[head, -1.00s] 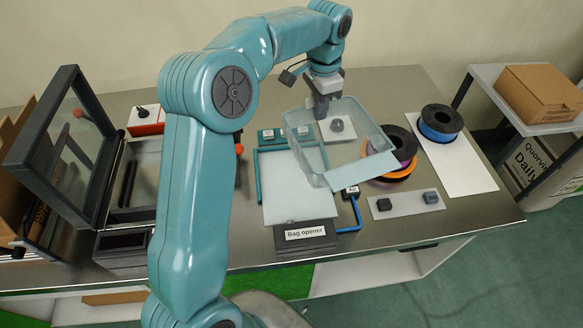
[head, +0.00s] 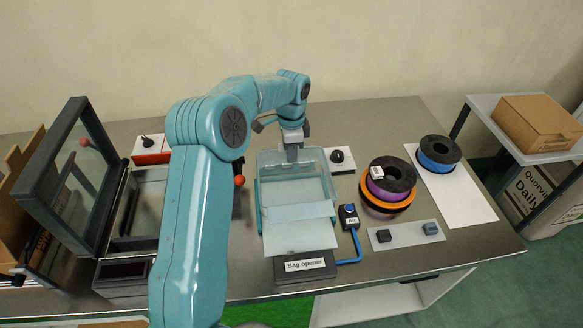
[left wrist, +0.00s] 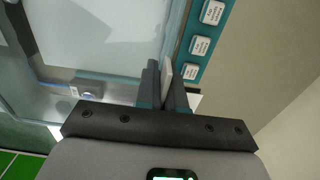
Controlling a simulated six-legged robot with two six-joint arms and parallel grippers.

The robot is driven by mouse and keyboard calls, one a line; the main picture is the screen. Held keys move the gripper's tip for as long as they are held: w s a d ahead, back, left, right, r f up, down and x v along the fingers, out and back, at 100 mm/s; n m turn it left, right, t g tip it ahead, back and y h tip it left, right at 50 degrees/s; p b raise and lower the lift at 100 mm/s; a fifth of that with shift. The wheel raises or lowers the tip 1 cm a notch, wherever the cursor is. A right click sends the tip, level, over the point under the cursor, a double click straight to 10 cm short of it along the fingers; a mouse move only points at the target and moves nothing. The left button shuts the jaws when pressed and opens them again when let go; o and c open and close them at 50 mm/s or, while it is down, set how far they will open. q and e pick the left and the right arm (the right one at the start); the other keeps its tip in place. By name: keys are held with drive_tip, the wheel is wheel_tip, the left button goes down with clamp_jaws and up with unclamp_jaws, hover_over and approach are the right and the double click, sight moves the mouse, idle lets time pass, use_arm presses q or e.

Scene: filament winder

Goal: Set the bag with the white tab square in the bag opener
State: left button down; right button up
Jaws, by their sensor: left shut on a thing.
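My left gripper (head: 291,155) is shut on the far edge of a clear, bluish bag (head: 292,184). Between its fingers in the left wrist view (left wrist: 166,85) a thin white piece shows, which looks like the tab. The bag is over the bag opener (head: 304,267), roughly in line with its pale plate (head: 300,240) and teal side rails. Its front flap crosses the plate. I cannot tell whether the bag rests on the plate or hangs just above it. My right gripper is not in view.
An Air switch box (head: 349,218) with a blue hose stands right of the opener. A black knob (head: 337,156), stacked orange and purple spools (head: 390,188) and a blue spool (head: 438,153) lie further right. A sealer with a raised glass lid (head: 70,170) stands left.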

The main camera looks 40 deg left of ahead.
sight(291, 167)
use_arm(q)
wheel_tip(291, 167, down, 6)
idle(0.4)
drive_tip(key=shift+f+b, duration=0.3)
drive_tip(key=shift+f, duration=0.25)
drive_tip(key=c, duration=1.2)
unclamp_jaws()
drive_tip(key=shift+c, duration=0.2)
